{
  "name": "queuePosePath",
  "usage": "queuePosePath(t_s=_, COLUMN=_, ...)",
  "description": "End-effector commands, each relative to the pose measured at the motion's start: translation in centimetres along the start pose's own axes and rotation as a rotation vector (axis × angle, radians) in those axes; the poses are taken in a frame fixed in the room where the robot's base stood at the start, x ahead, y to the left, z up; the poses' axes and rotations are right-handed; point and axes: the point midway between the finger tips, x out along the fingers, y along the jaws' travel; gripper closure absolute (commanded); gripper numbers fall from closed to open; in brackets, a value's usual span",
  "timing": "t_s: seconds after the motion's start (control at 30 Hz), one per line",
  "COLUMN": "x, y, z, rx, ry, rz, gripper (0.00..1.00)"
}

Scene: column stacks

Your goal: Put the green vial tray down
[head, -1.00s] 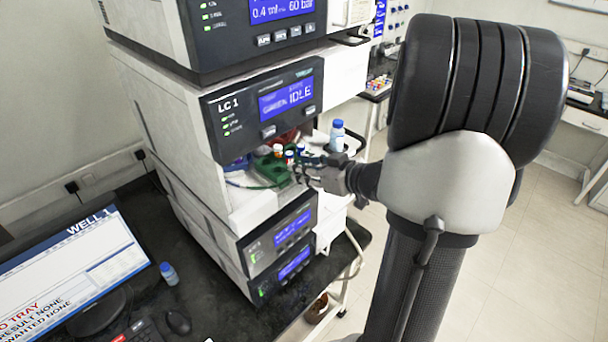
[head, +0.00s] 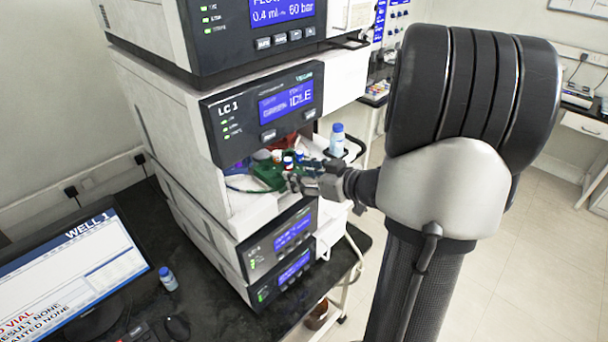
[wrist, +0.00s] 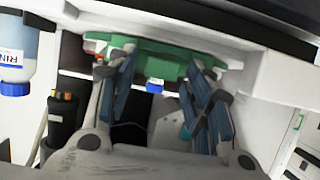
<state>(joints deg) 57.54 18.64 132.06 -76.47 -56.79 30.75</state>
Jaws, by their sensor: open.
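The green vial tray (head: 266,172) sits inside the open bay of the LC 1 unit, near the bay's front. Vials with coloured caps stand at it, including a blue-capped one (head: 288,163). In the wrist view the tray (wrist: 160,60) spans the top, just beyond the fingers, with a blue cap (wrist: 155,86) showing near it. My gripper (head: 297,176) is open at the tray's front right edge. In the wrist view its two blue-grey fingers (wrist: 163,75) are spread wide. Whether the fingertips touch the tray I cannot tell.
The LC 1 panel (head: 265,105) hangs just above the bay. A blue-capped bottle (head: 337,140) stands on a side shelf close to my wrist. A monitor (head: 70,270) and a small bottle (head: 168,278) are on the black bench.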

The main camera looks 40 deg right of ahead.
Motion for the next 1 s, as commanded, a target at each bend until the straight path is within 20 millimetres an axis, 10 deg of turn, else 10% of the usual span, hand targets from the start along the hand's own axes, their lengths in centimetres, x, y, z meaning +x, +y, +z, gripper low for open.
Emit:
queuePosePath(t_s=0.7, x=-10.8, y=0.1, z=-0.4, rx=0.001, ry=0.0, rz=0.004, gripper=0.53)
queuePosePath(t_s=1.0, x=-12.2, y=0.0, z=-0.2, rx=0.0, ry=0.0, rz=-0.001, gripper=0.53)
